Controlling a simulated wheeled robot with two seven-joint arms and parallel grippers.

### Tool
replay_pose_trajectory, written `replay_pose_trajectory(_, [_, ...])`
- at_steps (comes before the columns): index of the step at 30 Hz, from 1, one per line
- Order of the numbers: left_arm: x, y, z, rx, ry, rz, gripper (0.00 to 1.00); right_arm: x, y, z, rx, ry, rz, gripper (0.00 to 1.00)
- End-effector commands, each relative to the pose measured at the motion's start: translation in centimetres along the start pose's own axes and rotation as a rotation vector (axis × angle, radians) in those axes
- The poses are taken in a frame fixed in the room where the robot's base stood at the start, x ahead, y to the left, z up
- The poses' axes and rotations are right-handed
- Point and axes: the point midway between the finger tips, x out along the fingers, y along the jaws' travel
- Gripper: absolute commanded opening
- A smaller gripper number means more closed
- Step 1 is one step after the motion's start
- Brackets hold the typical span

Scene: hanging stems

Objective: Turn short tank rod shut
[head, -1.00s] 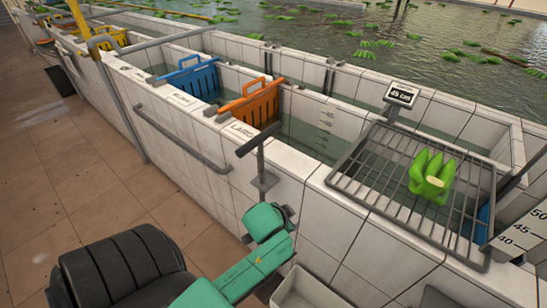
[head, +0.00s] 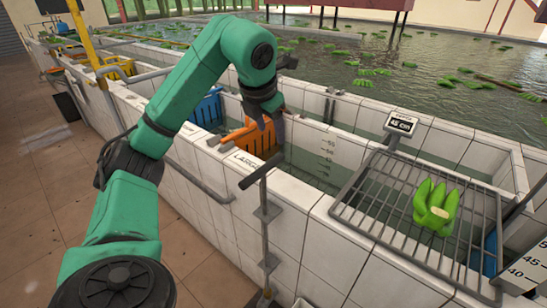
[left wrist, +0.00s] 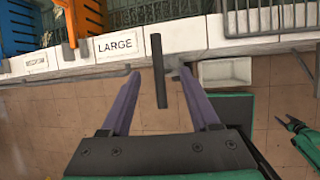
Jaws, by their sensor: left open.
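The short tank rod is a dark upright rod (head: 264,225) with a T-shaped crossbar (head: 259,171) on top, standing against the tiled wall by the LARGE label (head: 246,160). My left gripper (head: 270,126) is above and behind the crossbar in the head view, pointing down, with a visible gap. In the left wrist view, its two purple fingers (left wrist: 157,73) are spread, empty. The dark crossbar (left wrist: 159,70) shows lengthwise between them in that picture, and no contact is visible. The crossbar hides most of the rod there.
An orange crate panel (head: 250,137) and a blue one (head: 207,108) stand in the tank behind. Green bananas (head: 436,207) lie on a metal rack (head: 366,213) at right. A handrail (head: 195,182) runs along the wall's front. A pale trough (left wrist: 224,72) is near the wall's foot.

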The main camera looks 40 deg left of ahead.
Motion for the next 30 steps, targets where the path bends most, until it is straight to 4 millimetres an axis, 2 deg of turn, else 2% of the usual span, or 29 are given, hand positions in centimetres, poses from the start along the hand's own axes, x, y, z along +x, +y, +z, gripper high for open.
replay_pose_trajectory(1, [0.1,0.7,-0.4,-0.014,0.017,0.02,0.62,0.1,-0.1,0.0,0.0,0.0,-0.002,0.71])
replay_pose_trajectory(5, [1.9,0.8,-0.6,-0.016,0.026,0.025,0.62,0.2,-0.1,0.1,-0.001,-0.001,-0.001,0.71])
replay_pose_trajectory(15, [10.6,0.8,-0.7,-0.012,0.025,0.019,0.62,-0.7,0.4,0.1,-0.003,-0.002,0.005,0.71])
replay_pose_trajectory(18, [12.6,0.8,-0.6,-0.012,0.023,0.019,0.62,-1.1,0.5,0.0,-0.003,-0.002,0.006,0.71])
replay_pose_trajectory(23, [14.2,0.8,-0.7,-0.011,0.019,0.019,0.62,-1.3,0.6,0.1,-0.003,-0.002,0.008,0.71])
replay_pose_trajectory(29, [14.3,0.8,-0.7,-0.011,0.018,0.019,0.62,-1.3,0.7,0.1,-0.002,-0.002,0.009,0.71])
replay_pose_trajectory(30, [14.3,0.8,-0.7,-0.011,0.018,0.019,0.58,-1.3,0.7,0.1,-0.002,-0.002,0.009,0.71])
